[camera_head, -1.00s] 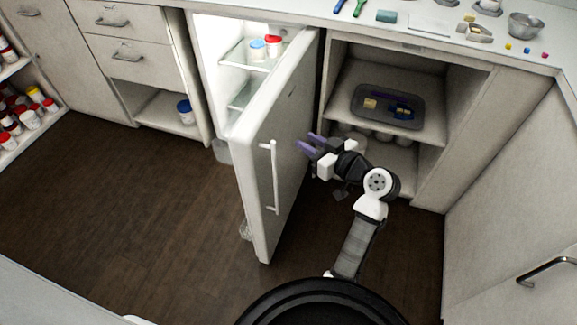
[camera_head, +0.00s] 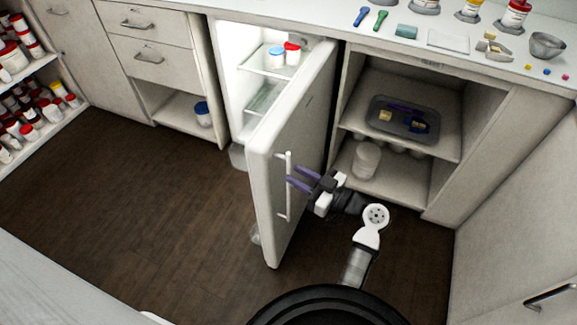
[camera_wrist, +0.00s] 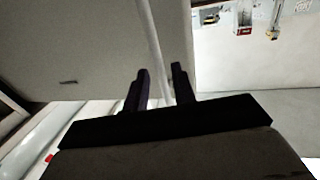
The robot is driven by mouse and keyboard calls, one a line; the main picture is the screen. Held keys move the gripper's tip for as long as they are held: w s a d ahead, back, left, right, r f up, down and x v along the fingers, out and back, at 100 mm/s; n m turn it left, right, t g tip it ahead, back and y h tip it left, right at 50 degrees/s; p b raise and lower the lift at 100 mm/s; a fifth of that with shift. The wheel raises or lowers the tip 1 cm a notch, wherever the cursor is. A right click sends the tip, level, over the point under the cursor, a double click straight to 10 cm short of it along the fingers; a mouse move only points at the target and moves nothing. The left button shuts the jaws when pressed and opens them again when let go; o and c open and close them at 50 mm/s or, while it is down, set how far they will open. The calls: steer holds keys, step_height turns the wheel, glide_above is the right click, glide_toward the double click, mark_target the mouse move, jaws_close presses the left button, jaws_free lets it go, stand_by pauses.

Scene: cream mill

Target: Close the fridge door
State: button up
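The fridge door (camera_head: 312,130) stands wide open, swung out toward me from the lit fridge interior (camera_head: 237,70). Its long vertical handle (camera_head: 283,188) is on the outer face, near the free edge. My gripper (camera_head: 296,180) is at the right of the door, with its purple fingers pointing at the handle at about its mid-height. In the wrist view the two dark fingers (camera_wrist: 158,88) are apart, and the pale handle bar (camera_wrist: 152,45) runs between them in the picture. I cannot tell whether they touch it.
Right of the fridge is an open cupboard with a grey tray (camera_head: 385,128) on its shelf and a white container (camera_head: 366,160) below. Inside the fridge are a blue-lidded jar (camera_head: 276,57) and a red-lidded jar (camera_head: 292,54). The dark floor (camera_head: 150,220) left of the door is clear.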

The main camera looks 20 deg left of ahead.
steer(key=x, duration=0.3)
steer(key=shift+a+p, duration=0.25)
steer(key=shift+p, duration=0.05)
jaws_close()
